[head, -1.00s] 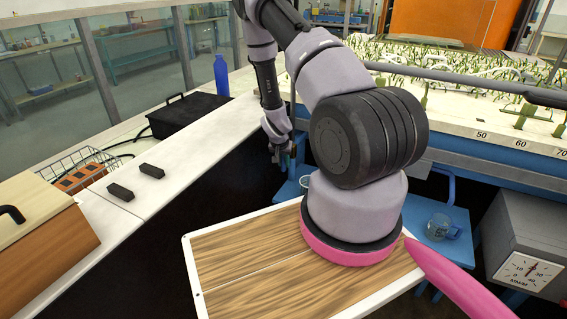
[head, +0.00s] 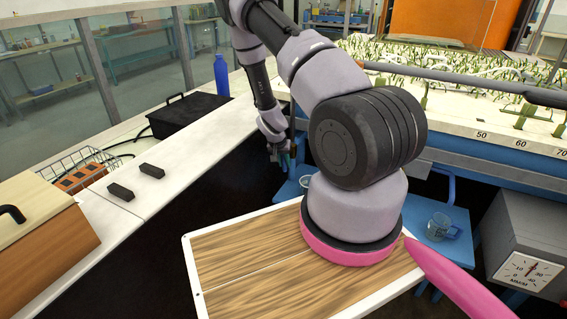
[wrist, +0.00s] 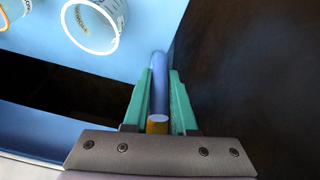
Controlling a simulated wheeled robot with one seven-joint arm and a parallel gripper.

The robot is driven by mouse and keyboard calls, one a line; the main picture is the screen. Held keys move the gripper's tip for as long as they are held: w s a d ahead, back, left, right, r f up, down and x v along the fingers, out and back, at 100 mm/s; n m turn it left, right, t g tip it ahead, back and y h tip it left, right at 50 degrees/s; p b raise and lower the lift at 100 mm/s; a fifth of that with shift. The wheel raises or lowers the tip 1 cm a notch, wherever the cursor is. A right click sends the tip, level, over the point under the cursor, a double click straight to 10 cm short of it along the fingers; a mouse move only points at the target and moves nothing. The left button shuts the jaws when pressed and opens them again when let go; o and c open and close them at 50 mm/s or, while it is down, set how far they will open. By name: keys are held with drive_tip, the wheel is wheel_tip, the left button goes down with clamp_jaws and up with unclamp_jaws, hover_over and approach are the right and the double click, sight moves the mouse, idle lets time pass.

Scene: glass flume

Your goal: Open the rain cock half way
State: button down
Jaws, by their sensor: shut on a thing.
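My gripper (wrist: 161,75) has teal fingers, one on each side of a blue round bar (wrist: 160,95) with a yellow-orange end, in the wrist view. It is shut on this bar, which looks like the lever of the rain cock. The cock's body and the lever's angle cannot be made out. In the head view my gripper (head: 283,157) is small, low beside the blue frame under the flume, and the lever cannot be told apart there.
Blue stands hold a clear jug (head: 441,228) and another vessel (head: 307,181). The wrist view shows a white-rimmed vessel (wrist: 92,25) near the fingers. A dial box (head: 530,250) stands at right. A white counter (head: 185,150) runs along the left.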

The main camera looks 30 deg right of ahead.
drive_tip(key=shift+s+d+n+g+h, duration=0.2)
drive_tip(key=shift+g+h, duration=0.25)
drive_tip(key=shift+g, duration=0.15)
drive_tip(key=shift+s+d+n+g+h, duration=0.1)
drive_tip(key=shift+s+g+h, duration=0.05)
drive_tip(key=shift+g+h, duration=0.4)
drive_tip(key=c, duration=0.7)
unclamp_jaws()
drive_tip(key=shift+a, duration=0.1)
drive_tip(key=shift+c, duration=0.2)
drive_tip(key=shift+r, duration=0.1)
wheel_tip(320, 180, up, 10)
